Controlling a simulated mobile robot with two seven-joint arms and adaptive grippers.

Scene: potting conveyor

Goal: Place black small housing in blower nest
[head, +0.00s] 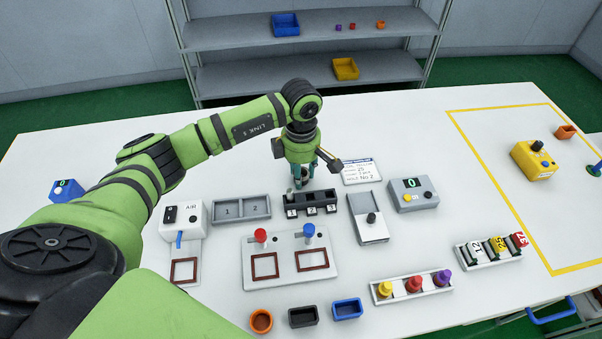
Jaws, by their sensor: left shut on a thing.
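A small black open housing (304,317) sits at the front of the white table, between an orange round cup and a blue housing. The blower is a white box marked AIR (184,217) with a blue nozzle. Its nest, a dark red square outline (185,271), lies in front of it and looks empty. My left gripper (303,179) points down at the back edge of a black rack (325,208) numbered 1, 2, 3, far from the housing. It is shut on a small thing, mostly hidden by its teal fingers. My right gripper is out of view.
A two-part grey tray (241,210) stands left of the rack. A plate (320,276) with red and blue knobs and two square outlines lies in front. A grey device (369,219) stands right. Coloured pegs (413,284) sit in a front holder.

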